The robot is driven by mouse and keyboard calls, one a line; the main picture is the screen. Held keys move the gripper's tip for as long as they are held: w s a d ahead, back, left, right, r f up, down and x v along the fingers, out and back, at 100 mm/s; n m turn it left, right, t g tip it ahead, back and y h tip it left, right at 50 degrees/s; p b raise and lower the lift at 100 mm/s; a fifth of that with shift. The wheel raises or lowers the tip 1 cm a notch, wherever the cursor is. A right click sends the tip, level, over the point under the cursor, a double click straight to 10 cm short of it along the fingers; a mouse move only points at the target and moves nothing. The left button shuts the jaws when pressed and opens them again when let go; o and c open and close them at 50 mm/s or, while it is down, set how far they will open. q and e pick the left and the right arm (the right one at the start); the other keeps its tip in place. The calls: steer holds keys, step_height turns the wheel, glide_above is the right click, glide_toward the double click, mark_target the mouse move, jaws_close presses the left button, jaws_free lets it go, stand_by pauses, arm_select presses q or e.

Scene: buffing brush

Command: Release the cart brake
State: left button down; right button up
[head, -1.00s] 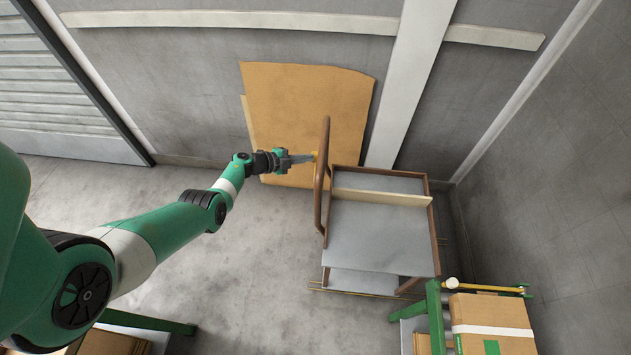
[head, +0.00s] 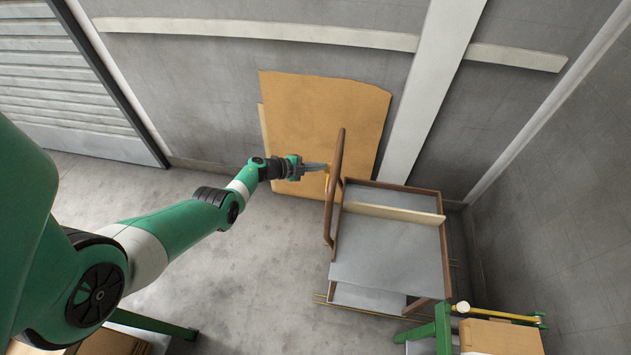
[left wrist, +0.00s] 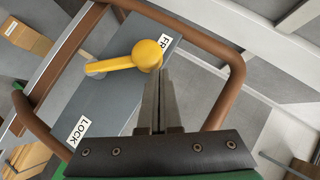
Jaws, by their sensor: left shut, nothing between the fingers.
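The cart (head: 390,245) has a grey top deck and a brown tubular handle (head: 334,190) at its left end. In the left wrist view a yellow brake lever (left wrist: 125,60) lies across a grey plate (left wrist: 75,100), its rounded end beside my fingertips. The plate carries a "LOCK" label (left wrist: 83,128) at lower left and a partly hidden label starting "FR" (left wrist: 165,40) at upper right. My left gripper (head: 325,167) is shut and empty at the handle; its fingertips (left wrist: 160,75) are at the lever's rounded end, contact unclear. My right gripper is out of view.
A cardboard sheet (head: 300,110) leans on the wall behind the cart. A green-framed stand (head: 443,330) with a cardboard box (head: 500,337) is at the lower right. Another green frame (head: 155,323) is at the lower left. The floor (head: 260,270) left of the cart is clear.

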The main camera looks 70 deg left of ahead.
arm_select(q)
steer(key=s+d+r+p, duration=0.2)
steer(key=s+r+p, duration=0.5)
steer(key=s+p, duration=0.3)
steer(key=shift+r+p, duration=0.35)
steer(key=shift+p, duration=0.2)
